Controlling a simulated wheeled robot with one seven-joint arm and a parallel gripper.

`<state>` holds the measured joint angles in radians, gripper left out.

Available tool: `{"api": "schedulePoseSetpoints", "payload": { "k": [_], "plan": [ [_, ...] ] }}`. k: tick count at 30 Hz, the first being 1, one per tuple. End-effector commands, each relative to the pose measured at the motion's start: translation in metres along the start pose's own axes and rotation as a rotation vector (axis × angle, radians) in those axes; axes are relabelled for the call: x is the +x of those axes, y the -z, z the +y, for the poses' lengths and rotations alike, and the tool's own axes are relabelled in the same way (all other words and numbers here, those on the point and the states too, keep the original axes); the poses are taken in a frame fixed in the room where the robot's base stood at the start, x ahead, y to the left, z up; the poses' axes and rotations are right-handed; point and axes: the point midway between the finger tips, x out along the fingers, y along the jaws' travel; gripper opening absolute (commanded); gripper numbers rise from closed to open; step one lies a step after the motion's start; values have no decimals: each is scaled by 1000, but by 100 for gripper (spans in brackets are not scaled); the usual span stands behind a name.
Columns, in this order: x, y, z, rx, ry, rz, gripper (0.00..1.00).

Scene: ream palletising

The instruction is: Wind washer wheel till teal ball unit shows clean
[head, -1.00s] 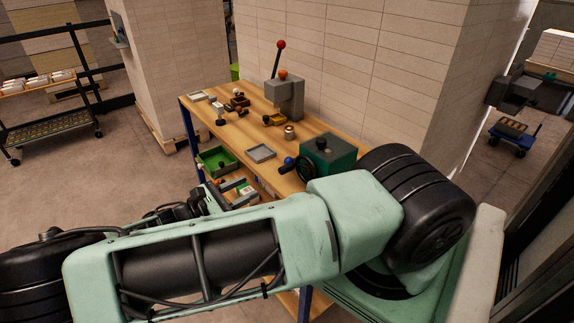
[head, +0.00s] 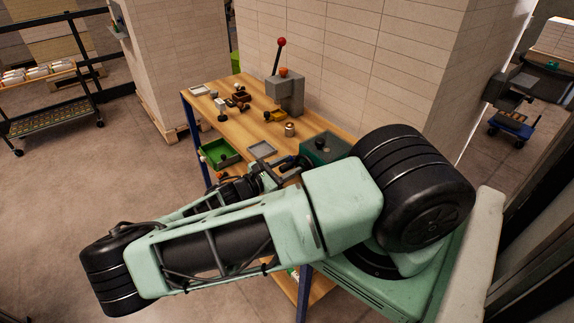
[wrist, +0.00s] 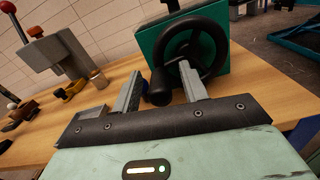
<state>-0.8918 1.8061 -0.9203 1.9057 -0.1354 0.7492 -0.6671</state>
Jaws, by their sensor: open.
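The washer is a dark teal box (head: 327,147) with a dark knob on top, at the near end of the bench. In the wrist view its teal face (wrist: 217,38) carries a black spoked wheel (wrist: 216,42) with a dark crank handle (wrist: 158,88) sticking out towards me. My gripper (wrist: 160,72) is open, its two grey fingers either side of the handle. I cannot tell whether they touch it. I cannot make out the teal ball unit.
The wooden bench (head: 235,128) also holds a grey lever press (head: 286,94) with a red knob, a brass-coloured cylinder (head: 290,129), a grey tray (head: 262,149) and a green bin (head: 217,154) at its front edge. A tiled wall stands behind.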

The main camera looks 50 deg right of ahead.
Motion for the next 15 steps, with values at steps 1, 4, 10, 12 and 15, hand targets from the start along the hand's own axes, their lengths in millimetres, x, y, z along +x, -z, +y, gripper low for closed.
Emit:
{"api": "schedulePoseSetpoints", "payload": {
  "k": [1, 4, 10, 12, 15],
  "plan": [
    [0, 0, 0, 0, 0, 0, 43],
    [0, 0, 0, 0, 0, 0, 43],
    [0, 0, 0, 0, 0, 0, 0],
    [0, 0, 0, 0, 0, 0, 0],
    [0, 0, 0, 3, 0, 0, 0]
  ]
}}
